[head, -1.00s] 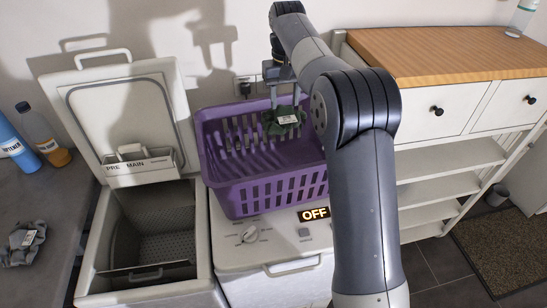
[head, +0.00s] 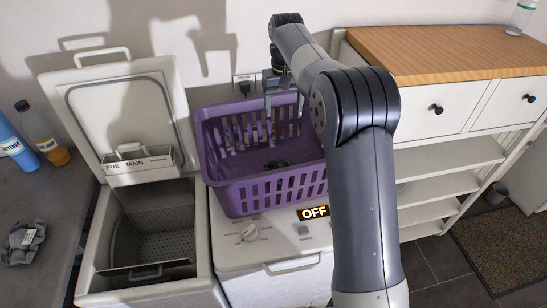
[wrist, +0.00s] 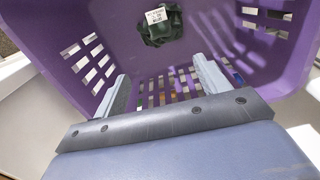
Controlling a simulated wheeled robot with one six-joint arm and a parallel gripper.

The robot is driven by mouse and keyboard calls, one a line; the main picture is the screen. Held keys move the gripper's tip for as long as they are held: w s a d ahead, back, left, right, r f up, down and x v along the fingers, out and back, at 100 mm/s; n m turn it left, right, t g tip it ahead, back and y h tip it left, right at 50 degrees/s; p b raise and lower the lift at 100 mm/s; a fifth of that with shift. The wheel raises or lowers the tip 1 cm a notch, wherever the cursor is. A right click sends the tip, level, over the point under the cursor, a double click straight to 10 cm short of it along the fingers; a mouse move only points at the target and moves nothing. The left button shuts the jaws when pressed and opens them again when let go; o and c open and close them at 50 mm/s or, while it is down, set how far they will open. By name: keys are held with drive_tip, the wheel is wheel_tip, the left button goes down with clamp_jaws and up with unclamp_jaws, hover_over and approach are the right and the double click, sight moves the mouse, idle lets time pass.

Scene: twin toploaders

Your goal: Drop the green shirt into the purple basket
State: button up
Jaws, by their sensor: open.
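The purple basket (head: 270,192) stands on the closed right-hand washer. The green shirt (head: 277,164) lies crumpled inside it, low down and mostly hidden by the basket's front wall in the head view. In the wrist view the green shirt (wrist: 160,24) shows with a white label, against the purple basket (wrist: 100,30). My gripper (head: 283,112) is over the basket, with its fingers apart and empty. In the wrist view my gripper (wrist: 158,82) has a clear gap between its fingers, and the shirt is apart from them.
The left washer's lid (head: 120,105) stands open over its empty drum (head: 155,232). A grey cloth (head: 22,246) and two bottles lie or stand on the left counter (head: 45,205). A wooden-topped cabinet (head: 440,55) is at right.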

wheel_tip(320, 180, up, 11)
idle(0.8)
drive_tip(key=shift+f, duration=0.15)
wheel_tip(320, 180, down, 8)
idle(0.9)
